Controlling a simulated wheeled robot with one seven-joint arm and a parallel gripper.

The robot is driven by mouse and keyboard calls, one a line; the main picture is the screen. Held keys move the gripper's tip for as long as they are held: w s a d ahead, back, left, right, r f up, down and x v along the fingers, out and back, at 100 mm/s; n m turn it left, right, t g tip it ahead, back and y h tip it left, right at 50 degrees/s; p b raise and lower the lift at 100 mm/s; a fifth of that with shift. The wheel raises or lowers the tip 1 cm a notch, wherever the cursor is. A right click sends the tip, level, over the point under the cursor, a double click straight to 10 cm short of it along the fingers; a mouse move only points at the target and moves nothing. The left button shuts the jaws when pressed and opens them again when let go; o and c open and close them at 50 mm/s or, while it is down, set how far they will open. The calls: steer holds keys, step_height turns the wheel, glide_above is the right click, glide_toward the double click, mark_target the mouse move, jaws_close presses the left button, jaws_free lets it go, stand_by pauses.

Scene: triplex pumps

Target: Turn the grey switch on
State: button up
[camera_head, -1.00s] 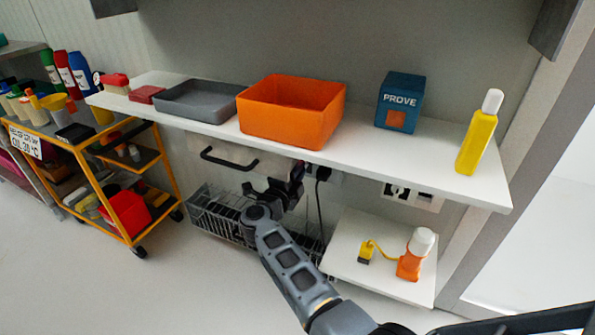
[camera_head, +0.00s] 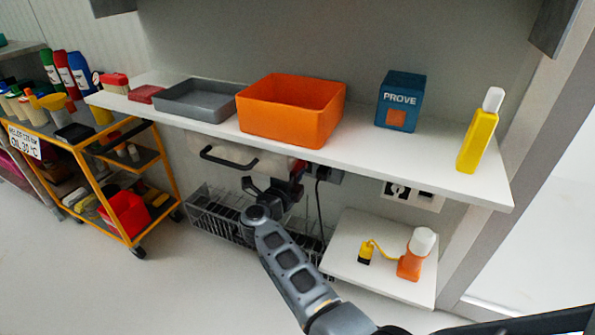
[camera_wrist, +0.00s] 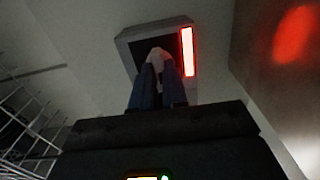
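In the wrist view a grey box (camera_wrist: 130,44) with a dark face and a lit red strip (camera_wrist: 188,52) is mounted on a pale surface. A pale piece shows at its middle, right at my fingertips; I take it for the grey switch, but it is dim. My gripper (camera_wrist: 159,66) reaches up to the box with its two bluish fingers close together. Whether they grip the pale piece or only touch it, I cannot tell. In the head view my gripper (camera_head: 292,182) is under the shelf's front edge, and the switch is not clearly visible there.
The white shelf (camera_head: 408,160) above holds a grey tray (camera_head: 190,112), an orange bin (camera_head: 285,125), a blue box and a yellow bottle. A wire basket (camera_head: 215,212) is beside my arm. A lower white board (camera_head: 350,238) carries an orange bottle. A black handle and a hanging cable are close by.

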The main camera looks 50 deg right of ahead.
steer(key=o, duration=0.5)
steer(key=shift+c, duration=0.2)
steer(key=p+v, duration=0.2)
steer(key=v, duration=0.6)
steer(key=shift+d, duration=0.1)
